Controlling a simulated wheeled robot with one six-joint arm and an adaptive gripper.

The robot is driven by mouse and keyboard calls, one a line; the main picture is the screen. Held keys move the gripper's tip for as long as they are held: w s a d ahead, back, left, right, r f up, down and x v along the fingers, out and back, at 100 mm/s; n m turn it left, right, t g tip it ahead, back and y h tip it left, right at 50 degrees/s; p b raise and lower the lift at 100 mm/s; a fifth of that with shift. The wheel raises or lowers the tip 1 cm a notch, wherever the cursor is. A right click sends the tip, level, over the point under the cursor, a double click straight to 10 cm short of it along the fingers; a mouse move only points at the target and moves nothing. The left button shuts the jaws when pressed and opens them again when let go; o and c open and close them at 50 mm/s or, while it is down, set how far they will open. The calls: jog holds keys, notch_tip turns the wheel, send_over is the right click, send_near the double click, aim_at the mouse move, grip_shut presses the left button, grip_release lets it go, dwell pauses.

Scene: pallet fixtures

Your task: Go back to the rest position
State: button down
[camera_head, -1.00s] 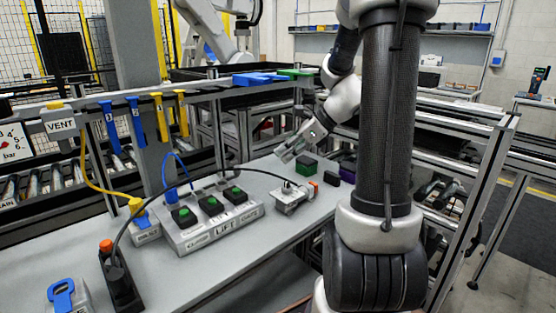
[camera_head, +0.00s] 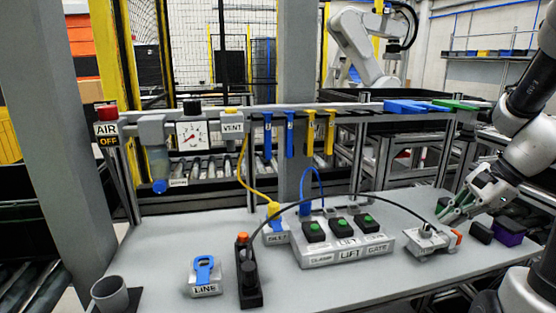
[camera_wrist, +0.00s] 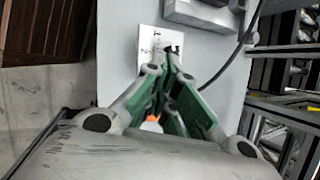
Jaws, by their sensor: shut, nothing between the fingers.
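My gripper (camera_head: 452,209) is at the right of the head view, over the right end of the grey bench (camera_head: 385,277). Its fingers are shut, with nothing held. It is just above and behind a small grey fixture (camera_head: 432,240) with a black cable and an orange end; I cannot tell whether they touch. In the wrist view the green-lined fingers (camera_wrist: 172,58) come together over a white marked plate (camera_wrist: 150,45). An orange part (camera_wrist: 152,123) shows between them.
A grey box with green buttons (camera_head: 345,252) stands mid-bench. A black holder with an orange top (camera_head: 248,280), a LINE block (camera_head: 205,282) and a cup (camera_head: 110,294) stand left. A dark block (camera_head: 480,232) and a purple box (camera_head: 508,232) are beside my gripper.

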jog(key=s+a+r+n+h, duration=0.2)
jog(key=s+r+n, duration=0.2)
jog(key=s+n, duration=0.2)
jog(key=s+a+r+n+t+h, duration=0.1)
jog(key=s+a+r+n+h, duration=0.2)
jog(key=n, duration=0.8)
jog(key=s+r, duration=0.2)
jog(key=s, duration=0.2)
jog(key=shift+a+r, duration=0.25)
jog(key=shift+r, duration=0.05)
